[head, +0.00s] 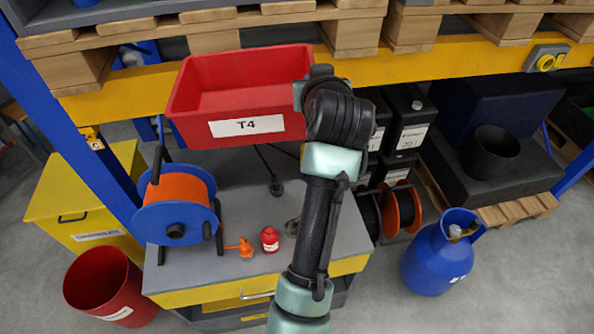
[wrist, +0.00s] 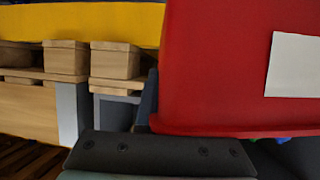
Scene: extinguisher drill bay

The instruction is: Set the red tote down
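The red tote (head: 243,90) is an open, empty-looking bin with a white "T4" label on its front. It hangs in the air above the grey workbench top (head: 240,207), in front of the yellow shelf beam. My gripper (head: 306,90) is at the tote's right end and appears shut on its rim; the wrist hides the fingertips in the head view. In the wrist view the tote (wrist: 215,70) fills the right side, close against the dark gripper part at the bottom.
On the bench stand an orange cable reel (head: 178,205), a small red container (head: 270,239) and a small orange item (head: 240,248). Pallets sit on the yellow beam (head: 440,64). Black canisters (head: 408,120), a blue gas cylinder (head: 437,255) and a red bin (head: 105,288) stand around the bench.

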